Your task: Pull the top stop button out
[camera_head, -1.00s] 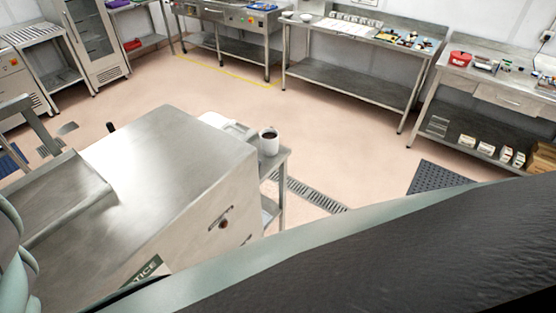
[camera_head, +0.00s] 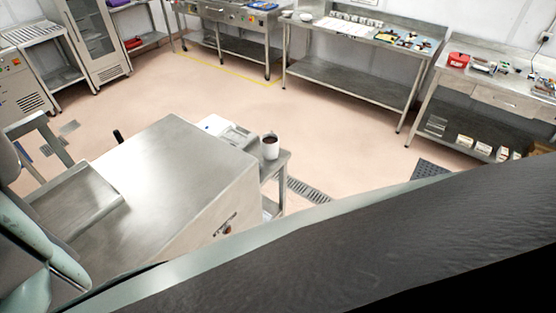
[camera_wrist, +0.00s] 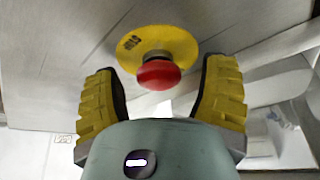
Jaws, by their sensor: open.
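The red stop button (camera_wrist: 158,74) shows in the wrist view, on a dark stem in front of a round yellow plate (camera_wrist: 185,45) on a metal panel. My gripper (camera_wrist: 160,90) is open, with one yellow ribbed finger on each side of the button. Clear gaps show between the button and both fingers. In the head view my arm crosses the foreground, and the gripper is out of sight. The head view shows a steel machine housing (camera_head: 165,175) with a small red and dark control (camera_head: 226,229) on its front face. I cannot tell the stop button there.
A small steel side table (camera_head: 283,160) beside the housing holds a white mug (camera_head: 270,148) with dark liquid. Steel benches with small items (camera_head: 355,75) line the back wall. The floor (camera_head: 220,95) between is open, with a drain grate (camera_head: 308,190).

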